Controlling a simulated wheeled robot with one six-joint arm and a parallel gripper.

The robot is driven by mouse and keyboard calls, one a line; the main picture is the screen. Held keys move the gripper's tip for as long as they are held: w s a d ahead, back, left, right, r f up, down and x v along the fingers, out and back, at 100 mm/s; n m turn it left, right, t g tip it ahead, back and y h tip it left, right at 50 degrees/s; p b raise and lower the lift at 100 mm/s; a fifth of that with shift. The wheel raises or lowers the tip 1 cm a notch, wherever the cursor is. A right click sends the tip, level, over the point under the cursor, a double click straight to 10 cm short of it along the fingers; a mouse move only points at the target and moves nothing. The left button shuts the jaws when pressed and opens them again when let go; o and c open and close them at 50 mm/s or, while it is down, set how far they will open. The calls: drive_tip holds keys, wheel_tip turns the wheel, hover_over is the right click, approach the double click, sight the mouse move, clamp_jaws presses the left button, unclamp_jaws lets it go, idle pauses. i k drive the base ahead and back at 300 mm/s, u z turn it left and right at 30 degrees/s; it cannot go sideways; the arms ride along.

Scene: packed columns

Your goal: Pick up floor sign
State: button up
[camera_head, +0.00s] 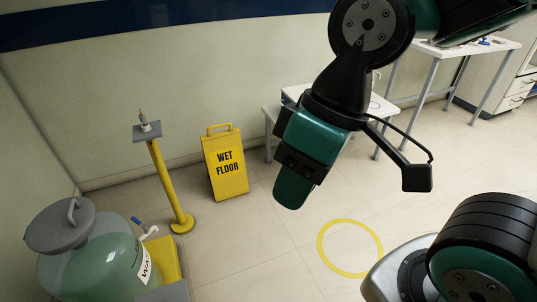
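The yellow floor sign (224,178) reads "WET FLOOR" in black and stands upright on the tiled floor near the back wall. It has a handle at its top. My gripper (294,188), teal and black, hangs in the air to the right of the sign and appears apart from it. Nothing shows held in it. Its fingers are seen from an angle that hides the gap between them.
A yellow post (170,190) stands left of the sign. A large greenish container (90,262) is at lower left. A yellow ring (350,270) marks the floor at lower right. White tables (440,50) stand at the back right. The floor before the sign is clear.

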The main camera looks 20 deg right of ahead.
sight(223, 152)
drive_tip(key=z, duration=0.45)
drive_tip(key=i, duration=2.75)
drive_tip(key=u, duration=1.9)
drive_tip(key=i, duration=0.55)
drive_tip(key=z, duration=2.05)
